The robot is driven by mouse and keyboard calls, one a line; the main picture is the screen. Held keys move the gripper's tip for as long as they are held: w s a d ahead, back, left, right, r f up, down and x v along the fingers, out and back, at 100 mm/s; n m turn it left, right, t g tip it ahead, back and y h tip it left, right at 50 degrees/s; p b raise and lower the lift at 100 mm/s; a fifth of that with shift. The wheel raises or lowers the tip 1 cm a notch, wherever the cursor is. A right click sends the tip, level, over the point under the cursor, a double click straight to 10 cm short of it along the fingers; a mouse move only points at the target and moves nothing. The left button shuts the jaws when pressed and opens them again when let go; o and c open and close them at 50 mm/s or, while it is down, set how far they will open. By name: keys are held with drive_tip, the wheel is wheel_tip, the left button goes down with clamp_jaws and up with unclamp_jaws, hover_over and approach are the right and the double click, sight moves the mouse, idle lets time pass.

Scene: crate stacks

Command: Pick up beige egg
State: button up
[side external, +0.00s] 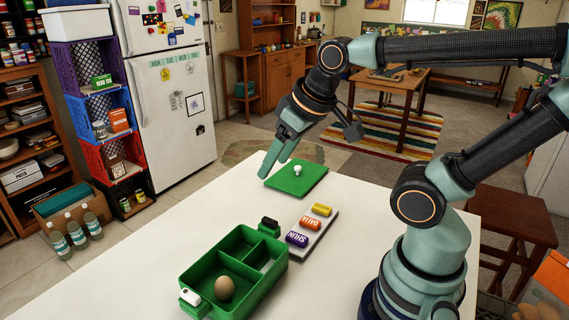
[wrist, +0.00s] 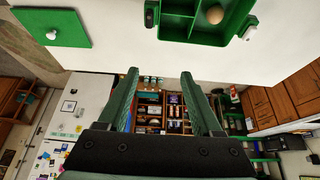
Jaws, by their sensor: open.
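The beige egg (side external: 224,287) sits upright in the large near compartment of the green divided tray (side external: 262,289) on the white table. In the wrist view the egg (wrist: 215,14) shows at the top, inside the tray (wrist: 177,31). My gripper (side external: 272,166) is open and empty. It is above the table's far left edge, beyond the tray and well apart from the egg. In the wrist view its two fingers (wrist: 163,92) are spread with nothing between them.
A green board (side external: 302,178) with a small white knob lies behind the tray. A white rack with yellow, orange and purple blocks (side external: 309,225) lies right of the tray. A black item and a white item sit at the tray's edges. The table's left part is clear.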

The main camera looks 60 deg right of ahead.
drive_tip(key=n+g, duration=0.4)
drive_tip(key=n, duration=1.5)
approach(225, 280)
drive_tip(key=shift+y, duration=0.3)
drive_tip(key=f, duration=0.2)
drive_tip(key=w+f, duration=0.1)
drive_tip(key=f, duration=0.3)
drive_tip(key=shift+w+d+f, duration=0.15)
drive_tip(key=shift+w+d, duration=0.05)
drive_tip(key=shift+d, duration=0.1)
drive_tip(key=f, duration=0.3)
drive_tip(key=shift+a+f, duration=0.25)
drive_tip(key=shift+f, duration=0.1)
drive_tip(key=shift+w+f, duration=0.15)
drive_tip(key=shift+f, duration=0.55)
clamp_jaws()
